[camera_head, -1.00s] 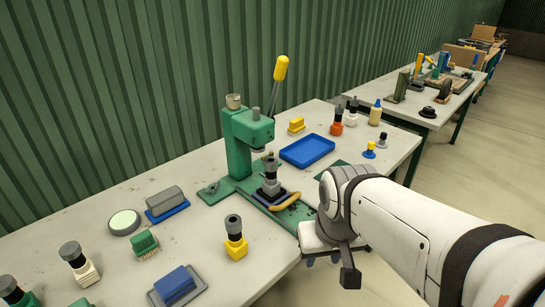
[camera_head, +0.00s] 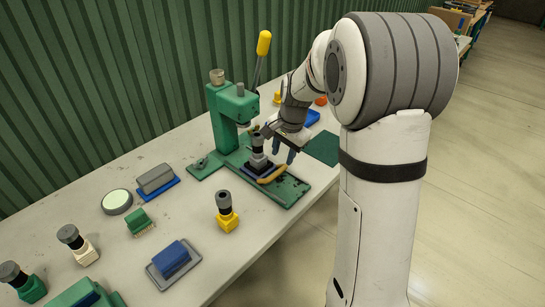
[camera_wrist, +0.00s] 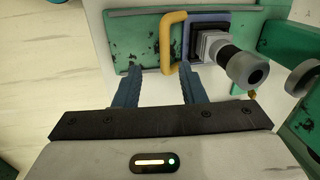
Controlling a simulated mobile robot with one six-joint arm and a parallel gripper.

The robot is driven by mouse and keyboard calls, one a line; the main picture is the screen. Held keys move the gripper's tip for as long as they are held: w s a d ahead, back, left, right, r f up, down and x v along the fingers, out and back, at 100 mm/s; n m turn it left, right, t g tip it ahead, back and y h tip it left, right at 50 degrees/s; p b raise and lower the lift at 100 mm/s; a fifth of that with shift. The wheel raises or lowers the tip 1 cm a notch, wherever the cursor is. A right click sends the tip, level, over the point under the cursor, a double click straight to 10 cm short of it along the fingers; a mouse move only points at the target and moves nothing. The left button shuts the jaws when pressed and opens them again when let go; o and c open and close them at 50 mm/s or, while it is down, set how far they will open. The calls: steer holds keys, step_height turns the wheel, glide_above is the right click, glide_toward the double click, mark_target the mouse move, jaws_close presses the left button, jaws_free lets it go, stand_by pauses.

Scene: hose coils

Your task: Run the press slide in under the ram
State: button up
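The green press (camera_head: 230,115) stands on the bench with its ram (camera_head: 243,124) overhead. The slide (camera_head: 251,172), a dark plate carrying a grey block with a black knob (camera_head: 258,142), sits on the green base forward of the ram. Its yellow handle (camera_head: 272,175) faces the bench's front. My gripper (camera_head: 281,149) is low beside the slide. In the wrist view my gripper (camera_wrist: 159,70) is open, and the yellow handle (camera_wrist: 171,42) reaches toward the gap between the fingers, nearer the right finger. I cannot tell whether a finger touches it.
The yellow lever (camera_head: 263,45) rises behind the press. A yellow stamp (camera_head: 227,212), a blue block on a grey tray (camera_head: 172,260) and a grey block on a blue base (camera_head: 156,180) stand left of the base. A dark green mat (camera_head: 322,148) lies to the right.

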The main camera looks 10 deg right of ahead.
mark_target(278, 172)
steer(key=shift+m, duration=0.3)
steer(key=f, duration=0.2)
steer(key=w+f, duration=0.1)
steer(key=f, duration=0.2)
steer(key=w+f, duration=0.1)
steer(key=f, duration=0.2)
steer(key=shift+w+a+f+p, duration=0.1)
steer(key=shift+a+f+p, duration=0.05)
steer(key=shift+a+p, duration=0.2)
jaws_close()
